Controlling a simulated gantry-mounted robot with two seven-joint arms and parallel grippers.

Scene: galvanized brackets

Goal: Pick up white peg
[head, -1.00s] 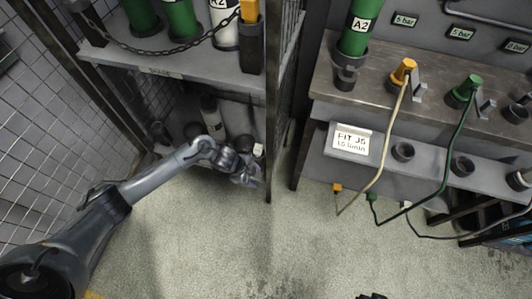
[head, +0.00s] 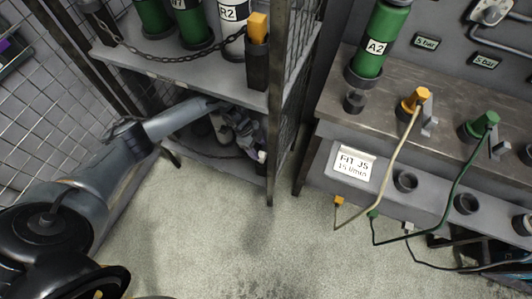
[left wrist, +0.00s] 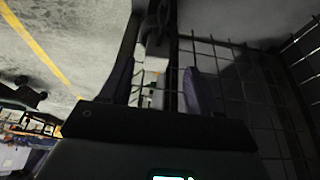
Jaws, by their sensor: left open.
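A small white piece, which I take for the white peg (head: 262,156), shows at the front edge of the lower rack shelf, close to the post. My left gripper (head: 250,137) reaches into the lower shelf bay right by it; its fingers are partly hidden and I cannot tell whether they touch it. In the left wrist view the left gripper (left wrist: 157,88) is open, its two dark fingers apart. A pale shape (left wrist: 152,72) shows between them, too dark to name surely. The right gripper is not in view.
The upper shelf (head: 180,66) above my left arm carries green and white bottles, a chain and an orange peg (head: 257,27) in a dark holder. The rack post (head: 272,150) stands just right of the gripper. The bench (head: 335,130) with hoses is further right. The floor in front is clear.

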